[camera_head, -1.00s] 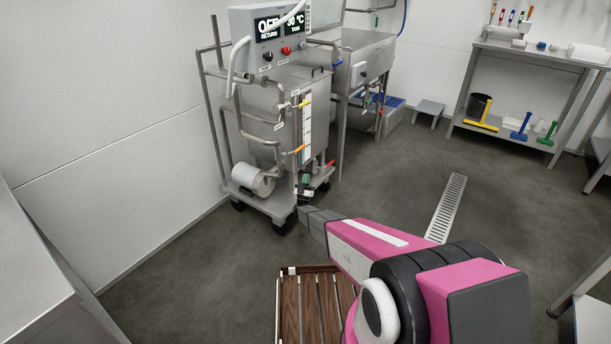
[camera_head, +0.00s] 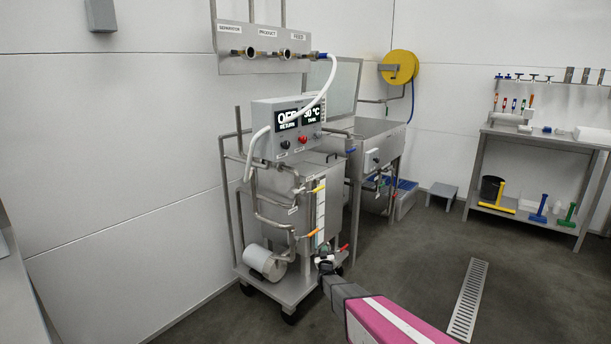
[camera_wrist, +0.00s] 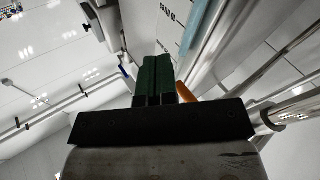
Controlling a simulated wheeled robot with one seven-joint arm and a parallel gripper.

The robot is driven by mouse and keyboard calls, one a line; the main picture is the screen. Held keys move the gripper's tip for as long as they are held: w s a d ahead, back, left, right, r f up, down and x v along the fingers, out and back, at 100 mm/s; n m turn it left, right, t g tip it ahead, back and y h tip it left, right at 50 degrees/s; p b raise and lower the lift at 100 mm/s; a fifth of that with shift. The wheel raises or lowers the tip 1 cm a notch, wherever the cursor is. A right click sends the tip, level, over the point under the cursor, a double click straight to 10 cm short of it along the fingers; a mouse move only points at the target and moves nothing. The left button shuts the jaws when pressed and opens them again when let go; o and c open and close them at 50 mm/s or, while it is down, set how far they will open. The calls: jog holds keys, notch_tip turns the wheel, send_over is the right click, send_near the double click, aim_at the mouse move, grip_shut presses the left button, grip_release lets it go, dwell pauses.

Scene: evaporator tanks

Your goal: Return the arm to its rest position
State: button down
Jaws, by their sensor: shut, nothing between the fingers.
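My gripper (camera_head: 325,266) is at the end of my pink and grey arm, low in front of the tank cart (camera_head: 270,225). In the head view it appears small and dark, overlapping the cart's lower right side near a red-handled valve. In the wrist view its two dark green fingers (camera_wrist: 154,78) are together with nothing between them. An orange handle (camera_wrist: 186,92) shows just behind the fingers there. Whether the gripper touches the cart cannot be told.
A control box (camera_head: 290,128) reading OFF and 30 °C tops the cart, with a white hose (camera_head: 333,75) to the wall panel (camera_head: 262,47). A steel sink (camera_head: 372,140) stands behind. A shelf (camera_head: 540,140) is at right. Floor around the drain (camera_head: 468,300) is clear.

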jog(key=s+d+r+m+g, duration=0.1)
jog(key=s+d+r+g, duration=0.2)
jog(key=s, duration=1.1)
jog(key=s+d+r+m+g, duration=0.1)
jog(key=s+d+r+g, duration=0.2)
jog(key=s+g, duration=0.7)
jog(key=s+d+r+m+g, duration=0.1)
jog(key=s+d+r+g, duration=0.2)
jog(key=s, duration=1.7)
notch_tip(320, 180, up, 3)
jog(key=g, duration=0.4)
jog(key=shift+d+r, duration=0.15)
